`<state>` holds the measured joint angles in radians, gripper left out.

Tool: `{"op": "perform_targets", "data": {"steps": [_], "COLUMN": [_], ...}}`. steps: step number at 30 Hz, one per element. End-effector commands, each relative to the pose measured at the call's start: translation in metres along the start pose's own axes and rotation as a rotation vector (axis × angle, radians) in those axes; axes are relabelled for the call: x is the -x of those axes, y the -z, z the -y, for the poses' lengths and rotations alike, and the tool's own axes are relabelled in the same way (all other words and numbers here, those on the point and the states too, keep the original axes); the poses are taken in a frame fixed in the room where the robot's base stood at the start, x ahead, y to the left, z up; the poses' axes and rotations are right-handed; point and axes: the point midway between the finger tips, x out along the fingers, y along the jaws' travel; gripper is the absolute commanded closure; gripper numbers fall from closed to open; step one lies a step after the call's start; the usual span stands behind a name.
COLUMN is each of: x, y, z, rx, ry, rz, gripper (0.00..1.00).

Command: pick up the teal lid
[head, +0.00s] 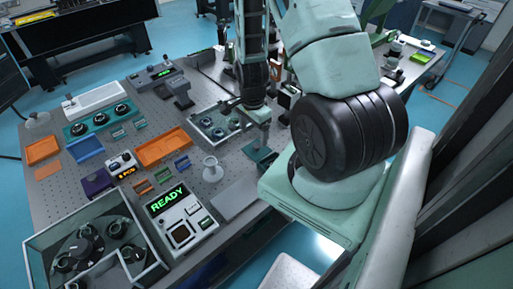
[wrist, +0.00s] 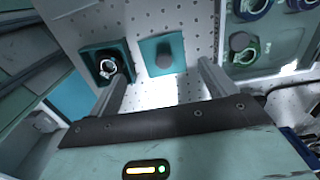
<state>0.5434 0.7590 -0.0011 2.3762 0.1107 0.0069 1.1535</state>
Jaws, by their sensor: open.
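The teal lid (wrist: 148,65) is a flat square plate with a round grey knob, lying on the perforated table top in the wrist view. In the head view the lid (head: 250,149) is small and partly hidden under my gripper. A dark teal open box (wrist: 92,68) with a ring-shaped part inside stands just left of the lid. My gripper (wrist: 161,78) is open and empty, with one finger on each side of the lid's position in the picture. It also shows in the head view (head: 259,122), above the table; its exact height over the lid is unclear.
A tray of round mounts (wrist: 285,45) lies right of the lid, close to the right finger. A white pedestal (head: 211,168), an orange tray (head: 163,148) and a READY display box (head: 181,215) stand further left on the table. A grey plate (head: 236,198) lies near the front edge.

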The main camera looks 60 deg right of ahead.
Motion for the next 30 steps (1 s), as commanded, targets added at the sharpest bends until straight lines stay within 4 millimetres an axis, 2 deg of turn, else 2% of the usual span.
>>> {"op": "perform_targets", "data": {"steps": [6,14,24,30], "x": [-0.023,-0.033,-0.069,-0.080], "y": [0.000,0.000,0.001,0.001], "z": [-0.001,0.001,0.003,0.003], "rx": [0.001,0.001,0.001,0.001], "ry": [-0.003,-0.001,-0.002,-0.001], "rz": [0.001,0.000,0.001,0.000], "gripper": [0.16,0.16,0.16,0.16]}}
